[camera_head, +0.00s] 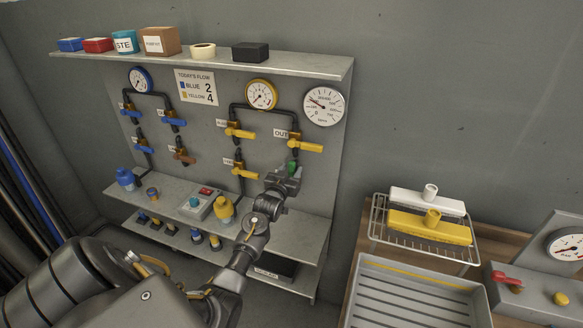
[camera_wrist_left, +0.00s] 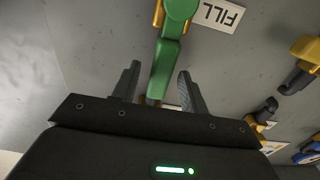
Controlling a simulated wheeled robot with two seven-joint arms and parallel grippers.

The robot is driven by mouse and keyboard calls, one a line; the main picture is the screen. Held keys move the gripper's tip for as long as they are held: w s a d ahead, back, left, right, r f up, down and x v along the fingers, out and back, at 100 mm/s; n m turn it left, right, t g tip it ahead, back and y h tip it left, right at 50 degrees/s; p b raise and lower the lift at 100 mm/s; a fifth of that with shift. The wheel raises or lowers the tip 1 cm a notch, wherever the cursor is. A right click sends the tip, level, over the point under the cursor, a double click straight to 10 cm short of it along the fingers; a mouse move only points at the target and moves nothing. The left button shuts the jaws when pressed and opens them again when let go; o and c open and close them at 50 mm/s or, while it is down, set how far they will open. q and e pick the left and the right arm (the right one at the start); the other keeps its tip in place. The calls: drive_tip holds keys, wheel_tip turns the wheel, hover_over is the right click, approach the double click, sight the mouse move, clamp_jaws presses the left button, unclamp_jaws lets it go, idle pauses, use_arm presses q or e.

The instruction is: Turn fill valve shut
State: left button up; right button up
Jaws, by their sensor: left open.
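The fill valve has a green lever handle (camera_wrist_left: 166,60), and a white FILL label (camera_wrist_left: 220,14) is beside it in the left wrist view. In the head view a bit of the green handle (camera_head: 292,167) shows just above my left gripper (camera_head: 285,176), at the right side of the valve panel. My left gripper is open, and its two fingers (camera_wrist_left: 158,78) stand one on each side of the handle. A gap shows on the left; the right finger is close, and I cannot tell if it touches. My right gripper is not in view.
Yellow valve handles (camera_head: 306,147) sit close above and left of my gripper. The panel's lower shelf (camera_head: 290,229) holds a yellow bottle (camera_head: 223,209) and a grey control box (camera_head: 200,204). A wire rack (camera_head: 376,217) and grey tray (camera_head: 357,291) stand right.

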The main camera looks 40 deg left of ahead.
use_arm(q)
drive_tip(key=shift+w+a, duration=0.25)
drive_tip(key=shift+w, duration=0.45)
drive_tip(key=shift+c, duration=0.3)
clamp_jaws()
